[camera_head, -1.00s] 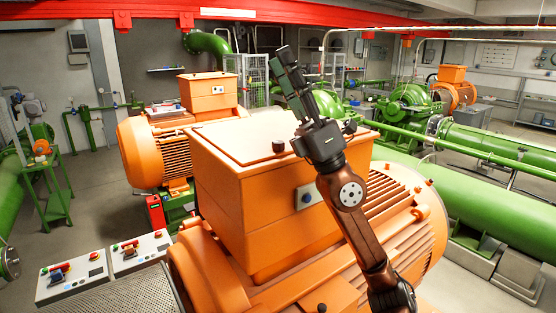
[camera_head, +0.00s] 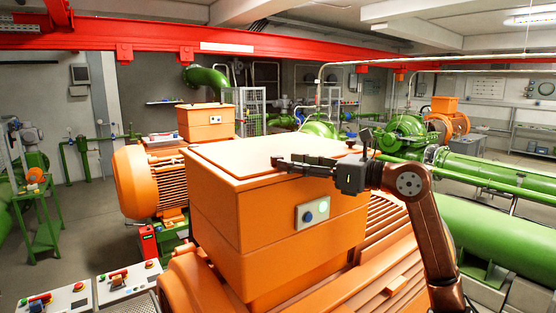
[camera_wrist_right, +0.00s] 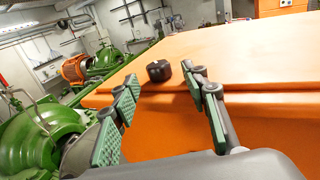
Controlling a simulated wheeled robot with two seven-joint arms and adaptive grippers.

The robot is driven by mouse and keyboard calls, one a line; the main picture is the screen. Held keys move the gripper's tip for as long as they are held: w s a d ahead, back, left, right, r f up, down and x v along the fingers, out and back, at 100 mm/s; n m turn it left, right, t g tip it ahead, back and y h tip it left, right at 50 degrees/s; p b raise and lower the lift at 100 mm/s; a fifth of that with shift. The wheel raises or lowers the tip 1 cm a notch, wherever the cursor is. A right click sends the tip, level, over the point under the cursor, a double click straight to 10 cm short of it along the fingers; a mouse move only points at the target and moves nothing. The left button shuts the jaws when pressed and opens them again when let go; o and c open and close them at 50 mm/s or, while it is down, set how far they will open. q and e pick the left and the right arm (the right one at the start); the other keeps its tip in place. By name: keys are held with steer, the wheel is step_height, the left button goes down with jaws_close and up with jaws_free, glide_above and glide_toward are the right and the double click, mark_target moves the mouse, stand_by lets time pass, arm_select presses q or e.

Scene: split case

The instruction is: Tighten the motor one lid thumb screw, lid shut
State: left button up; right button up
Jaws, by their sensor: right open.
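The near orange motor's terminal box (camera_head: 247,205) has its flat lid (camera_head: 235,158) lying shut on top. My right gripper (camera_head: 276,162) reaches in from the right, level with the lid's front edge, its fingers pointing left. In the right wrist view, a black thumb screw (camera_wrist_right: 158,71) stands upright at the orange lid's edge. It appears between the tips of the open green-padded fingers, ahead of them; whether they touch it I cannot tell. Another dark screw (camera_head: 351,144) shows at the lid's right corner. My left gripper is not in view.
A second orange motor (camera_head: 150,180) stands behind to the left. Control boxes (camera_head: 130,280) are at lower left. Green pipes (camera_head: 490,235) run along the right. The space above the lid is clear.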

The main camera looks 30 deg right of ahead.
mark_target(277, 156)
steer(key=shift+p+x, duration=0.45)
steer(key=shift+x, duration=2)
jaws_close()
